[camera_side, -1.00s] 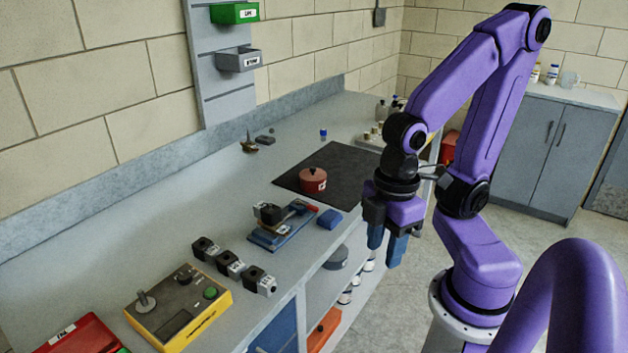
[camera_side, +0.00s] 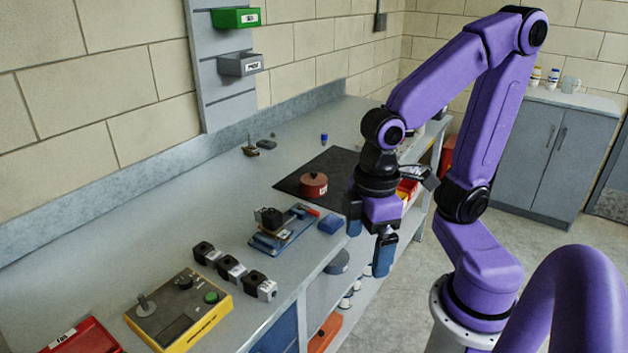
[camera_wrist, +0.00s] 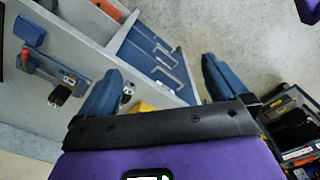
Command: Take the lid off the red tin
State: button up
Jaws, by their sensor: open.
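The red tin (camera_side: 313,188), a round pot shape with a lid, a small dark knob on top and a white label, stands on the black mat (camera_side: 290,184) on the bench. Its lid is on. My gripper (camera_side: 369,248) is open and empty, pointing down near the bench's front edge, to the right of and nearer the camera than the tin. In the wrist view my gripper (camera_wrist: 160,88) shows its two blue fingers spread apart, with drawers and floor below. The tin is not seen in the wrist view.
A blue fixture (camera_side: 283,230) with a black clamp and a blue block (camera_side: 331,223) lie between the tin and the front edge. Several black blocks (camera_side: 231,268) and a yellow control box (camera_side: 180,310) stand nearer. The bench behind the tin is mostly clear.

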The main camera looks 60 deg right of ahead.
jog(key=w+r+m, duration=0.2)
jog(key=w+m, duration=0.3)
jog(key=w, duration=0.3)
jog(key=w+r+m, duration=0.2)
jog(key=w+m, duration=0.3)
jog(key=w, duration=0.3)
jog(key=w+d+m, duration=0.9)
jog(key=w, duration=0.3)
jog(key=m, duration=1.5)
send_over(314, 172)
jog(key=f, duration=1.3)
jog(key=shift+s, duration=0.2)
jog(key=shift+w+f, duration=0.15)
jog(key=shift+f, duration=2.55)
jog(key=shift+c, duration=0.3)
